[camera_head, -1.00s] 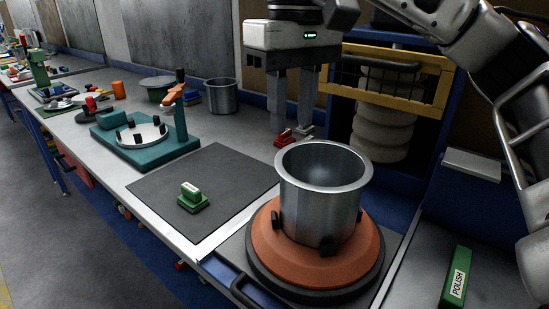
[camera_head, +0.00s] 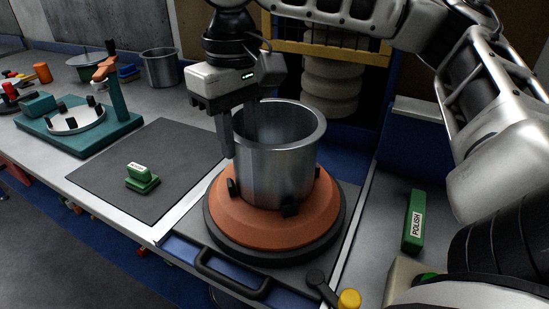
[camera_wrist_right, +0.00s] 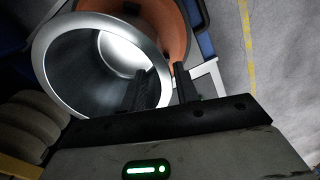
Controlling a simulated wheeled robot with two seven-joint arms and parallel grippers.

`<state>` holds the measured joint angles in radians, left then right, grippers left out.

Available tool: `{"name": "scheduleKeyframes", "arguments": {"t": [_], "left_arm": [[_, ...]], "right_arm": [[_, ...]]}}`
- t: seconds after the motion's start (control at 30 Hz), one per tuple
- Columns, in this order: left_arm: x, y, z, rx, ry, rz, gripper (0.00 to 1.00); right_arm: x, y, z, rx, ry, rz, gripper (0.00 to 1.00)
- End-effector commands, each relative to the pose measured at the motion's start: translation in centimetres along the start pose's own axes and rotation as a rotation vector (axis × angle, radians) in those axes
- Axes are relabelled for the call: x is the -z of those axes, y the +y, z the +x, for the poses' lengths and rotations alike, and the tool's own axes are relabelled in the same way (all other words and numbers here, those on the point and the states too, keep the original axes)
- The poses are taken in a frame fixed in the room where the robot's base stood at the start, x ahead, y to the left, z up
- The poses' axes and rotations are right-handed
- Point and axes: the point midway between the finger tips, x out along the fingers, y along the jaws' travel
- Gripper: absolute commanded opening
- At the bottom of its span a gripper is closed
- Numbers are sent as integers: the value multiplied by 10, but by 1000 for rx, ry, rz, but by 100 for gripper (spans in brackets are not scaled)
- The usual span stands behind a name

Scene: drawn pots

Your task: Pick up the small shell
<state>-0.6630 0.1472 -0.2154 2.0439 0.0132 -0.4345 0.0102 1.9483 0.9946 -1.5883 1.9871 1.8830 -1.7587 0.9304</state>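A plain metal shell (camera_head: 275,165), open at the top, stands upright on an orange round base (camera_head: 225,205) with dark jaws around its foot. My right gripper (camera_head: 240,146) is over the shell's left rim in the head view. One finger is outside the wall; the other is on the inner side, its tip partly hidden by the wall. In the right wrist view the shell's rim (camera_wrist_right: 52,95) runs between the two spread fingers (camera_wrist_right: 160,74). The gripper is open, and I cannot tell if a finger touches the wall. My left gripper is not in view.
A second metal shell (camera_head: 160,68) stands at the back left. A green block (camera_head: 142,178) sits on a dark mat (camera_head: 185,150). A teal fixture (camera_head: 75,130) is further left. A green POLISH block (camera_head: 413,220) lies to the right. A dark handle (camera_head: 230,280) is in front.

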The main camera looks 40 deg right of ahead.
Motion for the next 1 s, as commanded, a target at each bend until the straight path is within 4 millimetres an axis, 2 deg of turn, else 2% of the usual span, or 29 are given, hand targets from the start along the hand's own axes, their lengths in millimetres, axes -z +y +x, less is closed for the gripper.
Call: {"name": "scheduleKeyframes", "arguments": {"t": [0.1,0.2,0.5,0.53,0.6,0.63,1.0], "left_arm": [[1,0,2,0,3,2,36],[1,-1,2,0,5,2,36],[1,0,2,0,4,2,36],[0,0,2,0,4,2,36],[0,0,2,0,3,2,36],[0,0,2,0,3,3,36],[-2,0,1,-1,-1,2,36]], "right_arm": [[-4,0,20,-1,-2,1,30],[-3,0,32,-1,-1,1,30],[-3,0,37,1,0,1,30],[-3,0,37,1,0,1,25],[-3,0,37,1,0,1,5],[-3,0,37,0,0,1,0],[-2,0,35,0,1,1,0]]}}
